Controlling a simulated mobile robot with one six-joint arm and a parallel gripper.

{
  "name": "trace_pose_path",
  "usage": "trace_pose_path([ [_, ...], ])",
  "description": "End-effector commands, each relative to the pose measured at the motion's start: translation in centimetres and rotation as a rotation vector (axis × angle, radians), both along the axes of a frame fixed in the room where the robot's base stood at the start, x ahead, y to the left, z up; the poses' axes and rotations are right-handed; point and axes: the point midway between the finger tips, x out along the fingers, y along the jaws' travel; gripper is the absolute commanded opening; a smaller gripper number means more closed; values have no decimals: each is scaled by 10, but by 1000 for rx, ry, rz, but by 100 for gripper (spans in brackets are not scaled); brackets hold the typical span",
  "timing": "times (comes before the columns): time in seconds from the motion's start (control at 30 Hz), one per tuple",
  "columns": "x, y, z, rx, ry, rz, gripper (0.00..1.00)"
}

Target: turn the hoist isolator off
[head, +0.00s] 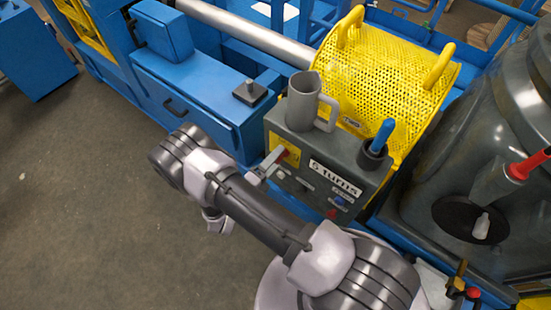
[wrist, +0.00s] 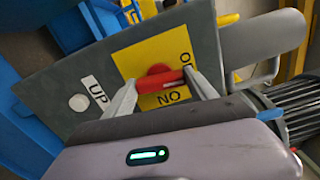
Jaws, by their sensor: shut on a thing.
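The hoist isolator is a red rotary handle (wrist: 158,80) on a yellow plate (wrist: 140,56), on the front of a grey control box (head: 320,160). Lettering that looks like an inverted ON shows below the handle in the wrist view, with part of another marking at the plate's right. The handle lies nearly level in that view. My gripper (wrist: 160,90) has one finger at each end of the handle and is shut on it. In the head view my gripper (head: 268,166) reaches the yellow plate (head: 286,150) at the box's left and hides part of the handle.
A grey jug (head: 303,102) stands on the box, beside a blue-handled tool in a dark cup (head: 372,155). A yellow perforated guard (head: 375,70) is behind. A large grey drum (head: 470,130) with a red lever (head: 528,164) is at right. The floor (head: 100,200) at left is clear.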

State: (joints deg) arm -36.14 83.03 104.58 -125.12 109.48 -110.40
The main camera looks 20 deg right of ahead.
Motion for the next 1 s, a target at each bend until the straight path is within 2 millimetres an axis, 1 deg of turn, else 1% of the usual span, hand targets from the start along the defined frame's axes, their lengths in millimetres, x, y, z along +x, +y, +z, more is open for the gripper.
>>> trace_pose_path([
  [0.33, 0, 0, -1, -72, 100, 1, 25],
  [0.87, 0, 0, -1, -85, 118, 1, 25],
  [0.9, 0, 0, -1, -85, 118, 1, 69],
  [1.0, 0, 0, -1, -84, 117, 1, 87],
])
